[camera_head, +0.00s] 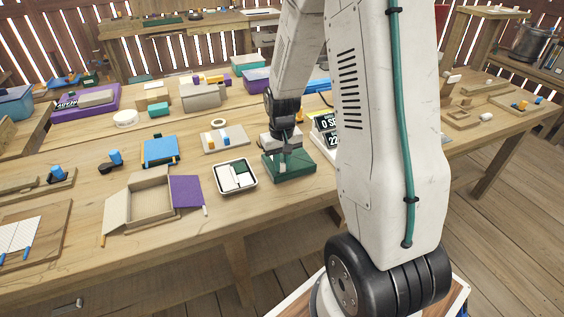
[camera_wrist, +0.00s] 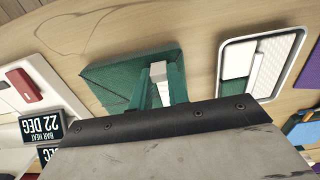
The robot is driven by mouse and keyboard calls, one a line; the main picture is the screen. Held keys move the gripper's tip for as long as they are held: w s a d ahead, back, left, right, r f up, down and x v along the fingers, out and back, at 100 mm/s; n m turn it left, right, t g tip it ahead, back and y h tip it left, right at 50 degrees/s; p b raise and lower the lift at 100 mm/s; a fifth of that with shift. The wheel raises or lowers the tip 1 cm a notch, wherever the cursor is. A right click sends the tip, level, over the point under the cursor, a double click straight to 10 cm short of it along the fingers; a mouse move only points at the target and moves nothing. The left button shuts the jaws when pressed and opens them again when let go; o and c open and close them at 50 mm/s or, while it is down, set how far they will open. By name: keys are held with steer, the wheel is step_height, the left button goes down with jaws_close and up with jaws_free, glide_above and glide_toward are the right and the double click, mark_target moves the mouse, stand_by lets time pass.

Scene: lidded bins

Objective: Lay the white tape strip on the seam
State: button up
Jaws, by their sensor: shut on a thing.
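A dark green box (camera_head: 289,170) with a flat top stands on the table in the head view. It also shows in the wrist view (camera_wrist: 112,78). My gripper (camera_head: 284,155) is over this box, pointing down. In the wrist view my gripper (camera_wrist: 160,88) has its green fingers shut on a small white piece, which looks like the white tape strip (camera_wrist: 160,70). The strip is over the green top; I cannot tell whether it touches. The seam is not clear, and the fingers hide part of the top.
A black-rimmed white tray (camera_head: 220,185) with white and green pieces is left of the green box. An open cardboard box (camera_head: 148,197) with a purple flap lies farther left. A display reading "22 DEG" (camera_wrist: 41,126) is close on the other side.

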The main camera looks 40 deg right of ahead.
steer(key=o, duration=0.9)
step_height(320, 180, up, 8)
steer(key=shift+f, duration=0.1)
stand_by(0.5)
